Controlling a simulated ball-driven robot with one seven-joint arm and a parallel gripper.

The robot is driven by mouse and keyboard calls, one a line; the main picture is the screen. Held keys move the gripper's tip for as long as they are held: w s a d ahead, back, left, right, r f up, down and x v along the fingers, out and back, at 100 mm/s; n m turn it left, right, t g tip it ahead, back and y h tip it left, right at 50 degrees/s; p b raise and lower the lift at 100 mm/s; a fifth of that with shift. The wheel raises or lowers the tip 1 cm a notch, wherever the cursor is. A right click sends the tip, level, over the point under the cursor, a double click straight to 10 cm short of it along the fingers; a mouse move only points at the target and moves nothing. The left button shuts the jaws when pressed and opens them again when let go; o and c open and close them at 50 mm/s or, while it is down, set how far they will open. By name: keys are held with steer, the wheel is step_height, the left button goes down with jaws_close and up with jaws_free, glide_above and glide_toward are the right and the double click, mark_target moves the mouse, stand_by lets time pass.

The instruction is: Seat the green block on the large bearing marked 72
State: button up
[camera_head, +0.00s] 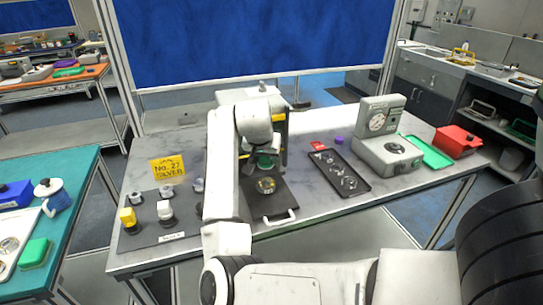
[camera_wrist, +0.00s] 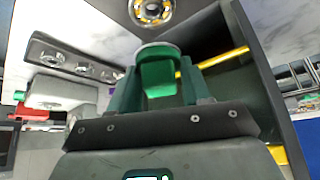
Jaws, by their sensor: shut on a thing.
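My gripper (camera_wrist: 159,84) is shut on the green block (camera_wrist: 158,72), which sits between its two dark green fingers in the wrist view. In the head view the green block (camera_head: 264,162) is partly hidden by my arm and lies just behind a round bearing (camera_head: 266,185). That bearing rests on a dark plate with a pale handle. The bearing (camera_wrist: 152,10) also shows at the top edge of the wrist view, partly cut off, with yellowish parts in its ring. The block looks apart from it. I cannot read a 72 on it.
A black tray (camera_head: 363,189) with several metal parts lies to the right. A grey dial machine (camera_head: 384,143) stands beyond it, near a green tray (camera_head: 427,151) and a red box (camera_head: 457,141). A yellow sign (camera_head: 167,168) and several capped pieces stand left of my arm.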

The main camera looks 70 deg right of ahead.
mark_target(267, 179)
steer(key=shift+f+b, duration=1.75)
steer(key=shift+f, duration=0.75)
steer(key=shift+f, duration=1.1)
steer(key=o, duration=1.6)
steer(key=shift+c, duration=0.2)
step_height(267, 179, up, 8)
steer(key=p, duration=0.6)
steer(key=shift+f+p, duration=0.25)
steer(key=shift+p, duration=0.05)
